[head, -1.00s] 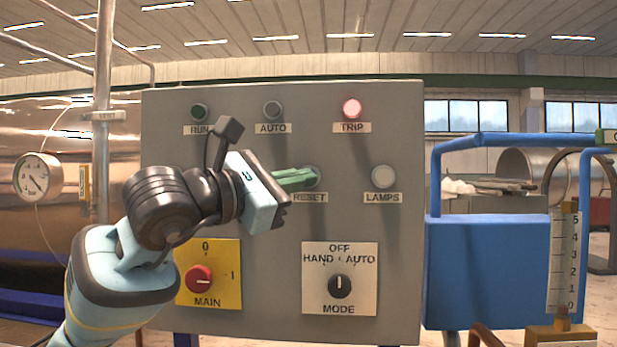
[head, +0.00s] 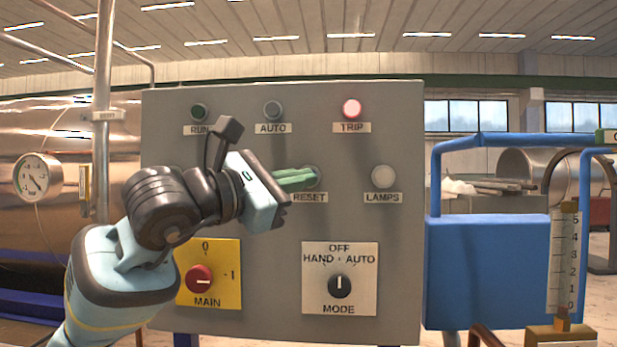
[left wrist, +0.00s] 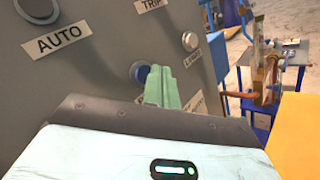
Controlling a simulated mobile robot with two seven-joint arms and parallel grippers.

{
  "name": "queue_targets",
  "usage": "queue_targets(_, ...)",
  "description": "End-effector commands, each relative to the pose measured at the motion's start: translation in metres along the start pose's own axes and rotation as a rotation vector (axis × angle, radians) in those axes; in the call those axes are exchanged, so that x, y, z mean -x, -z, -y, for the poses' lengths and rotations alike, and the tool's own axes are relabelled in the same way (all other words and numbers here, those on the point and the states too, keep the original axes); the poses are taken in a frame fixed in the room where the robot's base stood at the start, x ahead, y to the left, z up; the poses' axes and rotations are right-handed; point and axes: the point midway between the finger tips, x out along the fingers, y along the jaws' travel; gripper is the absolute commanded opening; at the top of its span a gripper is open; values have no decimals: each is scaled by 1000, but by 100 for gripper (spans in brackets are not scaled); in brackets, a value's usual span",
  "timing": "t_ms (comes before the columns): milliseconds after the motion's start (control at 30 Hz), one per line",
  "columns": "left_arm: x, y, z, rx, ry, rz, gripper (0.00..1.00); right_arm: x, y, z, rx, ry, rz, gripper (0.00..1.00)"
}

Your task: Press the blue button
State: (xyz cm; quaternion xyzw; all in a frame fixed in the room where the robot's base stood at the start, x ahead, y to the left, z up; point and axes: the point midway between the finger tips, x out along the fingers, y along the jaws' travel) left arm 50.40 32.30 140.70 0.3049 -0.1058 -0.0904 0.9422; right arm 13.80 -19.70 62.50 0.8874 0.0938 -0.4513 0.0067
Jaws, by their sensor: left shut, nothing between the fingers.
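The blue button (left wrist: 142,73) sits in a round metal ring on the grey control panel (head: 230,120). In the head view it is the one above the RESET label (head: 310,198), and my fingers mostly hide it; only part of its ring shows. My left gripper (head: 306,178) is shut and empty, with its green fingers pointing at the button. In the left wrist view the fingertips (left wrist: 160,80) overlap the right side of the button. They are at or very close to it; I cannot tell whether it is pushed in. My right gripper is not in view.
The TRIP lamp (head: 352,108) glows red; the RUN lamp (head: 198,111) and AUTO lamp (head: 273,110) look dark. A white LAMPS button (head: 384,176) is right of the fingers. A red MAIN switch (head: 199,279) and black MODE knob (head: 340,285) sit below.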

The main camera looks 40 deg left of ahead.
Motion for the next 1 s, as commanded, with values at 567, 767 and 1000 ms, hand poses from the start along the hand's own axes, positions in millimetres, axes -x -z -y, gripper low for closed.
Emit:
queue_targets(567, -3, 2, -2, 0, 0, 0, 0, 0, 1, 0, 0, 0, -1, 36)
queue_targets(767, -6, 4, -4, 1, 0, 1, 0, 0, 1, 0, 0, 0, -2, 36)
queue_targets(1000, -6, 4, -4, 0, 0, 0, 0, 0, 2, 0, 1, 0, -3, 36)
